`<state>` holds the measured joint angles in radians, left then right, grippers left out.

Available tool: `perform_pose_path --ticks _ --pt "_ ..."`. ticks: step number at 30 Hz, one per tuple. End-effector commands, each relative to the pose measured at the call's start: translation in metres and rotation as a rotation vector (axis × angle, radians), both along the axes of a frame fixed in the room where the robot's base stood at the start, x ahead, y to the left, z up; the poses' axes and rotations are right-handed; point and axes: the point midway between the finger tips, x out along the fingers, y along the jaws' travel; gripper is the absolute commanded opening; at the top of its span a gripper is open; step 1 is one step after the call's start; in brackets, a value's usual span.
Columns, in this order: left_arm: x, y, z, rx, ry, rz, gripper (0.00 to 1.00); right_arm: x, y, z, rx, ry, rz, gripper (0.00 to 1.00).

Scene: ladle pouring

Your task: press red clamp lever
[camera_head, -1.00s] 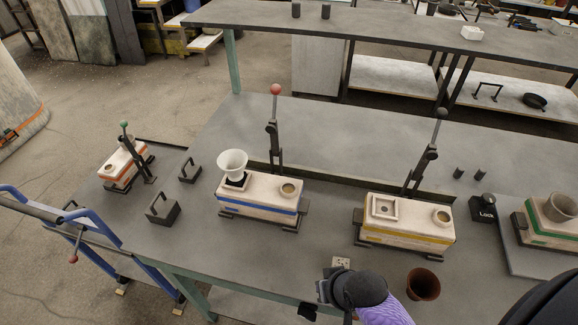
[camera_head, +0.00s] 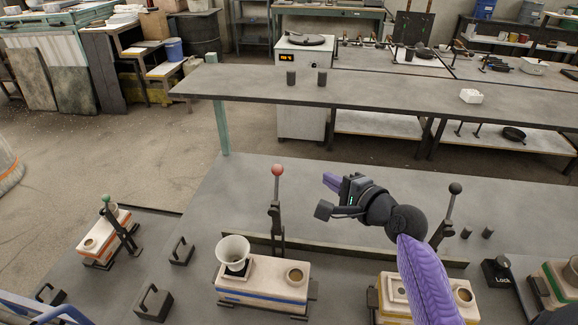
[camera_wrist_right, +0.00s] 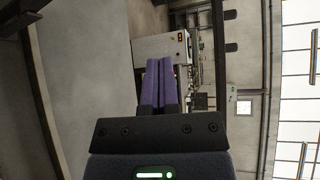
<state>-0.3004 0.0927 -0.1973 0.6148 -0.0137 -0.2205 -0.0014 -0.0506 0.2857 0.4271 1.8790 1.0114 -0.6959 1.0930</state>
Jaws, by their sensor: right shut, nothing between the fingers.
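The red clamp lever (camera_head: 277,195) stands upright in the head view, its red ball knob on top. It rises behind the blue-striped mould block (camera_head: 262,291), which bears a white funnel cup (camera_head: 233,252). My right gripper (camera_head: 329,181) is raised to the right of the red knob, apart from it, and points left. Its purple fingers are shut together and empty. The fingers also show in the right wrist view (camera_wrist_right: 160,85), closed side by side. My left gripper is not in view.
A lever with a green knob (camera_head: 105,200) stands at the left and one with a dark knob (camera_head: 454,190) at the right. The yellow-striped block is partly hidden by my right arm. Black handles (camera_head: 153,303) lie on the grey table. The space between the red knob and my gripper is clear.

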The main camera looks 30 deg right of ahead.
Motion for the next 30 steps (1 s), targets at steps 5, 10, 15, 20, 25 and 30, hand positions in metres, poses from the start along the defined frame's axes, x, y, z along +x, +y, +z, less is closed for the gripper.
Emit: perform_pose_path --ticks 5,10,15,20,25,30 --pt "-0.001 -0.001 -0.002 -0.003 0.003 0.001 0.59 0.009 0.001 -0.003 0.000 0.000 0.001 0.00" --pt "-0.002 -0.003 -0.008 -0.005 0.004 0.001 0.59 0.042 0.006 -0.010 0.001 -0.001 0.001 0.00" --pt "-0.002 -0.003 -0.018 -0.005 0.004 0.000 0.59 0.079 0.010 -0.018 0.000 0.000 0.001 0.00" --pt "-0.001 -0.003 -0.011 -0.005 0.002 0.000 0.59 0.094 0.024 -0.015 -0.002 0.003 0.004 0.00" --pt "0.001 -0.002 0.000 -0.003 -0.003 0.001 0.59 0.084 0.042 -0.010 -0.003 0.002 0.002 0.00" --pt "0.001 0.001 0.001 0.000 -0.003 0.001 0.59 0.081 0.048 -0.011 -0.003 0.003 0.001 0.00"
